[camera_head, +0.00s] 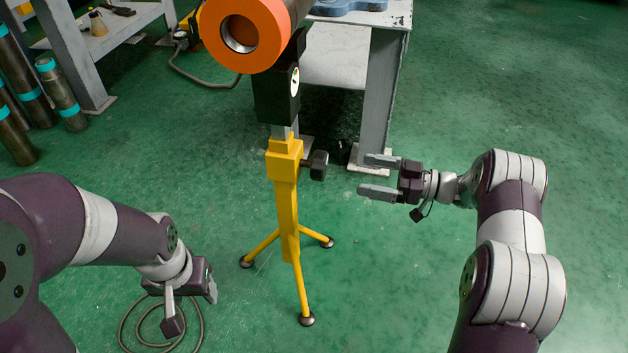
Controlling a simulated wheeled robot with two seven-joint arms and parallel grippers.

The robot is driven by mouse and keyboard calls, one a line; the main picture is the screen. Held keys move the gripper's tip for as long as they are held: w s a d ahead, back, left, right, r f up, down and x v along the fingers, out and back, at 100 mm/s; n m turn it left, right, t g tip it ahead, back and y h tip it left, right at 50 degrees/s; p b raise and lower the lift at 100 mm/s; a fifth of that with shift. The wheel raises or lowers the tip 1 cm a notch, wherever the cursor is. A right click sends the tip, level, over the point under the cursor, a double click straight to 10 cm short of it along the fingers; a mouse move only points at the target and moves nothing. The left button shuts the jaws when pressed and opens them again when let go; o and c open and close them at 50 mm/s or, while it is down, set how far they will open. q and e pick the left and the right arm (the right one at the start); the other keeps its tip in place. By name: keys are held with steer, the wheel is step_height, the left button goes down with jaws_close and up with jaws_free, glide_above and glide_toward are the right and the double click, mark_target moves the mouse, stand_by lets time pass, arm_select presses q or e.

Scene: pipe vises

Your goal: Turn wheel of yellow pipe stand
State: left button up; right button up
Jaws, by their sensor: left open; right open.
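The yellow pipe stand (286,198) stands upright on three legs on the green floor, in the middle of the head view. Its wheel, a small dark knob (318,165), sticks out to the right below the stand's collar. A pipe with an orange end (241,32) rests at the top of the stand on a black head (277,92). My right gripper (380,175) is open and empty, to the right of the wheel and apart from it, its fingers pointing left. My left gripper (192,310) is low at the left, open and apart from the stand, its fingers pointing down.
A grey workbench (383,90) stands behind the stand, its leg close behind the wheel. Dark pipes with teal bands (60,92) stand at the far left near another bench. A coiled cable (126,325) lies on the floor by my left gripper. The floor at right is clear.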

mark_target(326, 168)
steer(key=b+x, duration=0.5)
steer(key=x, duration=0.6)
steer(key=shift+s+a, duration=0.1)
steer(key=shift+w+a+r, duration=0.15)
steer(key=shift+w+a, duration=0.05)
steer(key=shift+a, duration=0.3)
